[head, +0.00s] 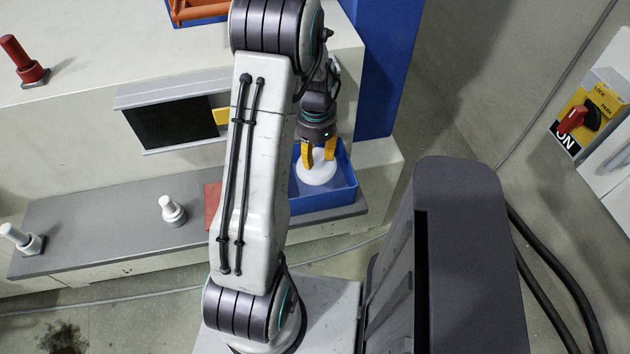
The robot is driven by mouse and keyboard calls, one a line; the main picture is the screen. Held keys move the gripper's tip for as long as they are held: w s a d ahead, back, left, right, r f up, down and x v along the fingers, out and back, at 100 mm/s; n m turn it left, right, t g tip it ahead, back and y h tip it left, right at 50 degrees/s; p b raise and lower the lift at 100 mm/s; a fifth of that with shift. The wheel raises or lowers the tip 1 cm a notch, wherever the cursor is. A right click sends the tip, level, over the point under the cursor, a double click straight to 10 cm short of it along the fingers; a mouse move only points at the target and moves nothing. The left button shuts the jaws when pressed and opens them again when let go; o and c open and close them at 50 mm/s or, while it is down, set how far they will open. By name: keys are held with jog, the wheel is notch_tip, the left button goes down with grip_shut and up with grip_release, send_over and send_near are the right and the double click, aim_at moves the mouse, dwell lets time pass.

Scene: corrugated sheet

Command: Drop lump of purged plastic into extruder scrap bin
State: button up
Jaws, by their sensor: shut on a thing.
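The lump of purged plastic (316,173) is white and rounded. My gripper (319,158) points down with its yellow fingers shut on the top of the lump. The lump shows within the outline of an open blue bin (325,203), which stands at the right end of a grey shelf. I cannot tell whether the lump touches the bin's floor or hangs above it. My arm hides the bin's left part. No label shows on the bin, so I cannot confirm that it is the scrap bin.
The grey shelf (100,225) carries white knobbed pegs (172,210) and a partly hidden red piece (212,197). A dark screen (172,122) is on the machine front. A blue column (375,75) rises behind the bin. A red switch (572,120) is on the right wall.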

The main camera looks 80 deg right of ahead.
jog(key=shift+f+b, duration=0.45)
jog(key=shift+f, duration=0.5)
jog(key=o, duration=1.2)
notch_tip(320, 180, up, 12)
jog(key=shift+r, duration=0.1)
